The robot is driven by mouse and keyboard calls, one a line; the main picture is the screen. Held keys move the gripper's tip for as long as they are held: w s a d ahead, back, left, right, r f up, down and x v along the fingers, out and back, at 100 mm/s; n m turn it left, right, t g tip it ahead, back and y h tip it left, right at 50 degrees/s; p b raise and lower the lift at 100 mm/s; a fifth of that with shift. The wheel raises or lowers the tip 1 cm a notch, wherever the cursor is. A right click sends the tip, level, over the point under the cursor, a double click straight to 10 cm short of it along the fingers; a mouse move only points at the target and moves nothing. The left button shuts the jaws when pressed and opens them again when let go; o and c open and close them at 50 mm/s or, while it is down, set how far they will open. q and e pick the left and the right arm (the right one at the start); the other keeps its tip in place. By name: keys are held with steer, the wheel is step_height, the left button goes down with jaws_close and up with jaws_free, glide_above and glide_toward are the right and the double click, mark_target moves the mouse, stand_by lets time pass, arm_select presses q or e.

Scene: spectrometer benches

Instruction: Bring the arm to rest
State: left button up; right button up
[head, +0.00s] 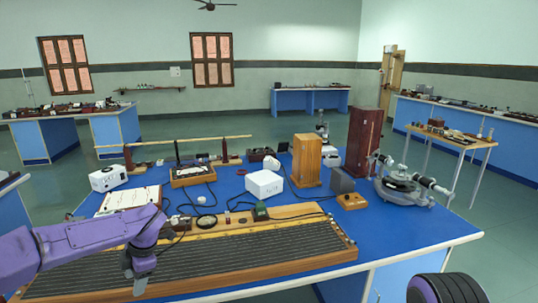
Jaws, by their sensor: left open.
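My purple left arm comes in from the left edge and bends down at the wrist. My left gripper (139,279) is open and points down over the long ribbed wooden board (240,255) at the front of the blue bench. Nothing shows between its fingers. I cannot tell whether the fingertips touch the board. My right gripper is out of view.
The blue bench (420,228) bears a white box (264,184), wooden boxes (306,160), a spectrometer (398,185), an open notebook (130,198) and small instruments. A small side table (452,138) stands at the right. Open floor (505,235) lies right of the bench.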

arm_select(q)
steer(key=s+d+f+m+t+y, duration=0.25)
steer(key=s+f+m, duration=0.3)
steer(key=f, duration=0.35)
steer(key=s+d+f+m+t+y, duration=0.1)
steer(key=s+f+m+t+y, duration=0.15)
steer(key=s+f+m, duration=0.4)
steer(key=s+d+f+m+h, duration=0.1)
steer(key=s+f+m+h, duration=0.2)
steer(key=s, duration=0.9)
steer(key=s+d+f+m+g+h, duration=0.1)
steer(key=s+f+m, duration=0.4)
steer(key=s, duration=0.8)
steer(key=shift+s+f+h, duration=0.2)
steer(key=shift+f+h, duration=0.35)
steer(key=shift+h, duration=0.35)
